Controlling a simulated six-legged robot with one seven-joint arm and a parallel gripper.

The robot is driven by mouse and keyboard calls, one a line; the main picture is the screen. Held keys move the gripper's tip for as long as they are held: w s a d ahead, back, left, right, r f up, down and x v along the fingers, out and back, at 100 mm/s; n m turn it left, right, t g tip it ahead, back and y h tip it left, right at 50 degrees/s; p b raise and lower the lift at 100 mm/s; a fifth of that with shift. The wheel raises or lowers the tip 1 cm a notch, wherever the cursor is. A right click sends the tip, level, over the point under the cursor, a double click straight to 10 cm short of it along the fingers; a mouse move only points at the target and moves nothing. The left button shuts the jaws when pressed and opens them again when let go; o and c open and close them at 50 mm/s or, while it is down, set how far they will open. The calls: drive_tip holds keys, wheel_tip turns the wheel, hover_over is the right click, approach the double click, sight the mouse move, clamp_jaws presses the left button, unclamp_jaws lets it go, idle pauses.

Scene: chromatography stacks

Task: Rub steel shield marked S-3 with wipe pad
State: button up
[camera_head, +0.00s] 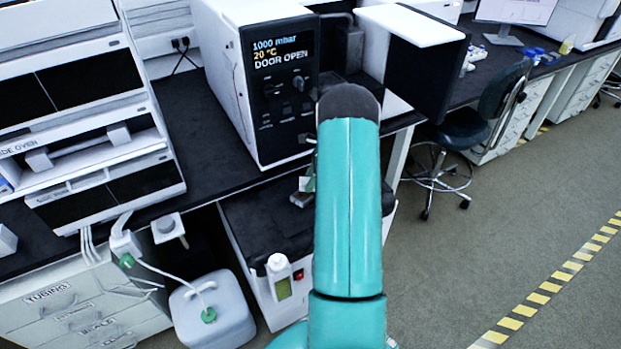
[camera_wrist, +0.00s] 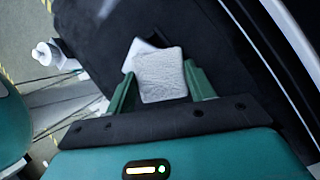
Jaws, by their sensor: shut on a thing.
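My gripper (camera_wrist: 160,74) shows in the wrist view with its two green fingers shut on a white, textured wipe pad (camera_wrist: 162,82). A second pale, flat piece (camera_wrist: 136,52) shows just beyond the pad, partly covered by it; I cannot tell whether they touch. In the head view my teal arm hides most of the gripper. A small pale and grey patch (camera_head: 303,187) shows at the arm's left edge, above a low black top. No S-3 mark is readable, so I cannot tell which thing is the steel shield.
The low cabinet has a black top (camera_head: 262,215), with a white-capped bottle (camera_head: 280,277) at its front. An instrument reading DOOR OPEN (camera_head: 282,55) stands behind, its door (camera_head: 435,60) swung out. A jug with tubing (camera_head: 212,315) is at left.

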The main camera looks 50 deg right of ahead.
sight(305, 185)
drive_tip(key=shift+a+f, duration=0.2)
drive_tip(key=shift+f, duration=0.65)
drive_tip(key=shift+s+a+r, duration=0.1)
drive_tip(key=shift+a+r, duration=0.1)
drive_tip(key=shift+a, duration=0.45)
drive_tip(key=shift+s+a+r, duration=0.1)
drive_tip(key=shift+a+r, duration=0.1)
drive_tip(key=shift+a, duration=0.45)
drive_tip(key=shift+s+a+r, duration=0.1)
drive_tip(key=shift+a, duration=1.45)
drive_tip(key=shift+w+d+f, duration=0.1)
drive_tip(key=shift+d+f, duration=0.05)
drive_tip(key=shift+d, duration=0.85)
drive_tip(key=shift+w+d+f, duration=0.1)
drive_tip(key=shift+d+f, duration=0.1)
drive_tip(key=shift+d, duration=0.75)
drive_tip(key=shift+d+f, duration=0.15)
drive_tip(key=shift+d, duration=0.85)
drive_tip(key=shift+r, duration=0.2)
drive_tip(key=shift+w+d+r, duration=0.1)
drive_tip(key=shift+d+r, duration=0.05)
drive_tip(key=shift+r, duration=0.8)
drive_tip(key=shift+w+d+r, duration=0.1)
drive_tip(key=shift+d+r, duration=0.05)
drive_tip(key=shift+r, duration=0.8)
drive_tip(key=shift+w+d+r, duration=0.1)
drive_tip(key=shift+d+r, duration=0.05)
drive_tip(key=shift+r, duration=0.8)
